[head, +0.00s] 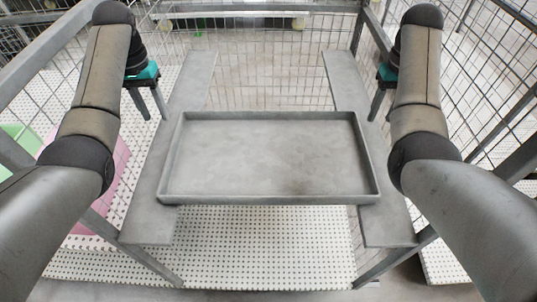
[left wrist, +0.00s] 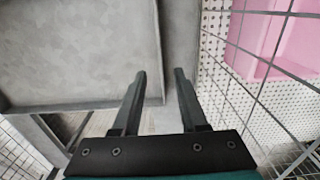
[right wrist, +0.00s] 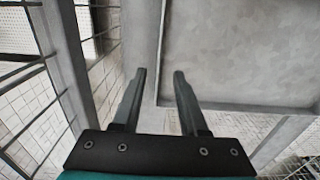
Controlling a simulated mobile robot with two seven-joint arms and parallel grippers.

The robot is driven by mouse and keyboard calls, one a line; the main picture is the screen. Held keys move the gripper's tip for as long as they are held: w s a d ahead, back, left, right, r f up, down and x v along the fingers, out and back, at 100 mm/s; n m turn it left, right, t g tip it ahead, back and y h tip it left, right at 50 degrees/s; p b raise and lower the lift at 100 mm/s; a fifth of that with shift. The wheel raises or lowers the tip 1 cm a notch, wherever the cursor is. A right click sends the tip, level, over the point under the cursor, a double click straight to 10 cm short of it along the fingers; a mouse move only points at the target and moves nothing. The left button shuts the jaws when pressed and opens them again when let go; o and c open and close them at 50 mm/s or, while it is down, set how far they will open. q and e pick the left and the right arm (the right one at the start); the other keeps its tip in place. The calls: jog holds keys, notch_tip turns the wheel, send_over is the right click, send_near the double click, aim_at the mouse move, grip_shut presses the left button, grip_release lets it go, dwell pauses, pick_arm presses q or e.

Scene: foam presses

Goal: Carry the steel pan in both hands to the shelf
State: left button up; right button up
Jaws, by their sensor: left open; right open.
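The steel pan (head: 270,155), a shallow grey rectangular tray with a low rim, lies level across two grey ledges. My left gripper (head: 150,105) is open and empty, outside the pan's far left corner. In the left wrist view the pan's side wall (left wrist: 156,45) runs toward the gap between the open fingertips (left wrist: 160,72). My right gripper (head: 380,103) is open and empty, outside the far right corner. In the right wrist view the pan's rim (right wrist: 162,45) runs toward the gap between its fingertips (right wrist: 160,71). Height above the rim is hard to judge. No shelf is clearly identifiable.
The left ledge (head: 150,215) and right ledge (head: 385,215) bear the pan's ends. Wire mesh panels (head: 490,80) stand on both sides, close to my arms. A pink bin (head: 113,170) and a green bin (head: 20,135) are at the left. White perforated sheeting (head: 265,245) lies below.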

aim_at(171, 148)
pick_arm(q)
notch_tip(171, 148, down, 14)
pick_arm(e)
notch_tip(171, 148, down, 14)
jog(key=shift+r, duration=0.1)
pick_arm(q)
jog(key=shift+c, duration=0.2)
pick_arm(e)
jog(key=shift+c, duration=0.2)
pick_arm(q)
grip_shut()
pick_arm(e)
grip_shut()
dwell(0.6)
